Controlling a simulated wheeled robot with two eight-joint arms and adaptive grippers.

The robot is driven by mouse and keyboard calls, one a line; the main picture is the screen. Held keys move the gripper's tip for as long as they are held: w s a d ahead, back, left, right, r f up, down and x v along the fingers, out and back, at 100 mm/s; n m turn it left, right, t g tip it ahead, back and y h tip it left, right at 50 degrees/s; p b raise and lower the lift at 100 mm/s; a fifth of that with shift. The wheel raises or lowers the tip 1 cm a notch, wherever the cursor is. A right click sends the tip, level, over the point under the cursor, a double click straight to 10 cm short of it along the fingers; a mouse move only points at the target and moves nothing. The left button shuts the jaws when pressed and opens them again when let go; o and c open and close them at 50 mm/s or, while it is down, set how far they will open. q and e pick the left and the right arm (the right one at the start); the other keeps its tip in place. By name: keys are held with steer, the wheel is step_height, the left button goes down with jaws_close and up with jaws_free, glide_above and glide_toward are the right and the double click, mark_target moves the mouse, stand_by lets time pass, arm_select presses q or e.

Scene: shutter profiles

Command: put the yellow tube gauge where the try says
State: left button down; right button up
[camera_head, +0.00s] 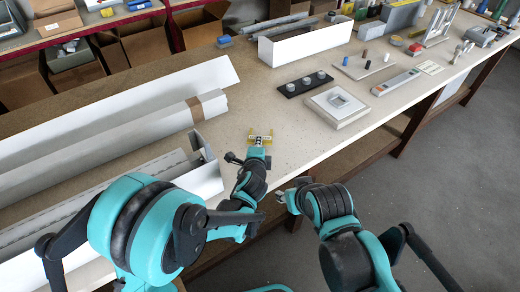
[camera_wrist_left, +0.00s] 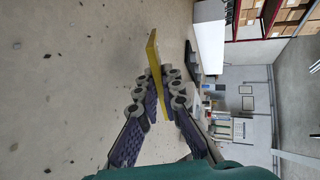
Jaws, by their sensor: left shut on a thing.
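The yellow tube gauge (camera_head: 261,138) shows in the head view at the tip of my left gripper (camera_head: 260,149), over the pale worktop near its front edge. In the left wrist view the gauge (camera_wrist_left: 154,58) is a thin yellow strip seen nearly edge-on, and the fingers of the left gripper (camera_wrist_left: 160,92) are shut on its lower part. Its far end sticks out past the fingertips. My right gripper (camera_head: 282,198) is low, in front of the table edge; its fingers are too small to judge and nothing is seen in it.
Long white profiles in cartons (camera_head: 120,110) fill the left of the worktop (camera_head: 270,105). A white open box (camera_head: 305,42) is behind. Bare worktop surrounds the gauge.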

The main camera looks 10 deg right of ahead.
arm_select(q)
steer(key=shift+f, duration=0.4)
steer(key=c, duration=1.9)
jaws_free()
steer(key=shift+o, duration=0.2)
steer(key=shift+s+r, duration=0.1)
steer(key=shift+p+v, duration=0.6)
steer(key=shift+v, duration=3.3)
